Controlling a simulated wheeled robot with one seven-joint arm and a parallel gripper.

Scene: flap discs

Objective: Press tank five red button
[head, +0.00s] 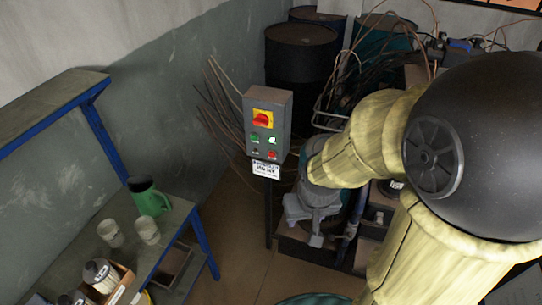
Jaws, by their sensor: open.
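A grey control box (281,108) stands on a post in the middle of the head view. My gripper (303,225) is open and appears empty, lower and to the right of the box, apart from the red button in the picture. Its distance in depth is unclear.
A workbench (172,228) with blue legs at left holds a green jug (150,198), two pale cups (147,230) and several containers. Dark barrels (298,55) and loose cables stand behind the box. Brown floor (235,255) is clear between bench and post.

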